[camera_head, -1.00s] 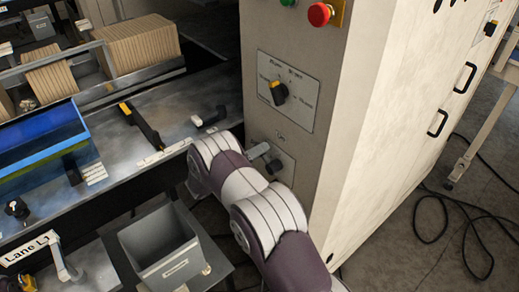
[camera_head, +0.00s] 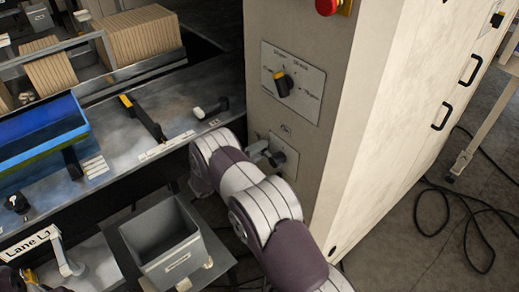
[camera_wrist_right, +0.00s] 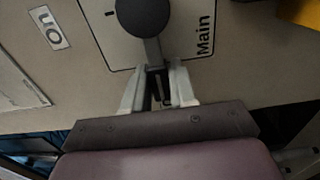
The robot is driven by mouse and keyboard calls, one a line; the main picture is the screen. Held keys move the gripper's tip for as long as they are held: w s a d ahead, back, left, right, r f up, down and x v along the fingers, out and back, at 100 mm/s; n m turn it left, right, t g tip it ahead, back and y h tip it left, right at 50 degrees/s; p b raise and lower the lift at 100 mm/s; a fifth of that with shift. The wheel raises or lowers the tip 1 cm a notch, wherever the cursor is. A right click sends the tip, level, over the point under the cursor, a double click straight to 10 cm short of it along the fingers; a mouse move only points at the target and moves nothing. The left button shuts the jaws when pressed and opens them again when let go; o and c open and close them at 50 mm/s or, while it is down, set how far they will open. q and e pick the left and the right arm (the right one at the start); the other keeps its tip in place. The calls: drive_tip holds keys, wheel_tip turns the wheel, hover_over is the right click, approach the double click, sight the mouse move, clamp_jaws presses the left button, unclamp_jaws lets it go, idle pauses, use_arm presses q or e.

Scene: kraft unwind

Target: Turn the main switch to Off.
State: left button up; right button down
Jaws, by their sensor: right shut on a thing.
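The main switch (camera_head: 278,158) is a dark round knob on a small plate low on the cabinet front. In the right wrist view its knob (camera_wrist_right: 143,15) and grey lever show close up, beside the word Main; a separate tag reads On. My right gripper (camera_wrist_right: 158,82) is shut on the lever, with one pale finger on each side. In the head view this gripper (camera_head: 259,150) is at the left of the knob, partly hidden by my arm. No Off label is readable. My left gripper is not clearly seen.
A grey bin (camera_head: 170,250) stands below left of my right arm. The machine bed (camera_head: 190,135) lies left; black cables (camera_head: 447,205) lie on the floor right.

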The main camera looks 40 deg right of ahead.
drive_tip(key=shift+f, duration=0.1)
drive_tip(key=c, duration=1)
unclamp_jaws()
drive_tip(key=shift+a, duration=0.1)
drive_tip(key=a+b, duration=0.3)
drive_tip(key=a, duration=0.9)
drive_tip(key=shift+s+a, duration=0.25)
drive_tip(key=shift+s, duration=0.2)
